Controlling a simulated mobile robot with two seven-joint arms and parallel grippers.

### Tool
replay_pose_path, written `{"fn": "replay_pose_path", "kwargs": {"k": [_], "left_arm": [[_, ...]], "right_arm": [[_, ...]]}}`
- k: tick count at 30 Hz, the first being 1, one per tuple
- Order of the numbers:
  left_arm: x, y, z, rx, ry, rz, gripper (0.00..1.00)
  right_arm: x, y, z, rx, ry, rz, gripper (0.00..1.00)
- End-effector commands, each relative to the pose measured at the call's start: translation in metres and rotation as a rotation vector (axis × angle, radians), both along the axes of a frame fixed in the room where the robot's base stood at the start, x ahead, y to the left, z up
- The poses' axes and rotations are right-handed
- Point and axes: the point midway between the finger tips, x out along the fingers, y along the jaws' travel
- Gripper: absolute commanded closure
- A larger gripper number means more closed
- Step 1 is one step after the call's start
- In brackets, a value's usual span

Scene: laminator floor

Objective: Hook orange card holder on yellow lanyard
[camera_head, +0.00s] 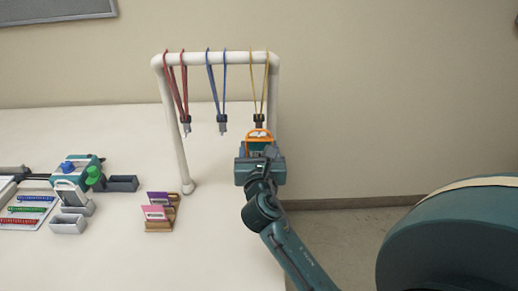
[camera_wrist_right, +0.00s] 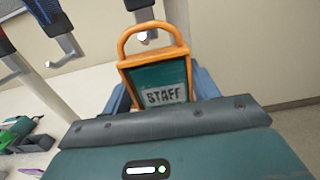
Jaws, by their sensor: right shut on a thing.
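The orange card holder (camera_head: 259,133) is upright, its top loop just below the yellow lanyard's clip. In the right wrist view the holder (camera_wrist_right: 162,74) shows a green card marked STAFF. My right gripper (camera_head: 259,150) is shut on its lower part, between blue fingers. The yellow lanyard (camera_head: 258,90) hangs from the right end of the white rack, with a dark clip and metal hook (camera_head: 259,119). In the right wrist view the hook's bright tip (camera_wrist_right: 143,36) appears within the loop's outline; I cannot tell whether it passes through. My left gripper is out of view.
Red (camera_head: 178,85) and blue (camera_head: 216,90) lanyards hang left of the yellow one on the white rack (camera_head: 215,57). Purple and pink cards (camera_head: 158,206) stand in a brown holder on the table. A laminator and small trays (camera_head: 68,222) are at the left.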

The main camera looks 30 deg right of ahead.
Motion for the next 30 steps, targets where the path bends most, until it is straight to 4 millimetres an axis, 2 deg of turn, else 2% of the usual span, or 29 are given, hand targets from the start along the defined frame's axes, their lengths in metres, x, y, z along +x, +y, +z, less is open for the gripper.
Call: {"fn": "replay_pose_path", "kwargs": {"k": [9, 10, 18, 30], "left_arm": [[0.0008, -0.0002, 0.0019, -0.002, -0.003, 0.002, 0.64], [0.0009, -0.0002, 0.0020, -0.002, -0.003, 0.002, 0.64], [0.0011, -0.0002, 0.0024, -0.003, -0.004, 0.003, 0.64], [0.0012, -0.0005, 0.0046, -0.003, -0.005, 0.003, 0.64]], "right_arm": [[-0.0001, 0.0000, 0.0001, 0.000, 0.000, 0.000, 0.63], [-0.0002, 0.0000, 0.0001, 0.000, 0.000, 0.000, 0.38], [-0.0002, 0.0000, 0.0000, 0.000, 0.000, 0.000, 0.16], [0.0005, -0.0015, 0.0003, 0.000, 0.001, 0.000, 0.15]]}}
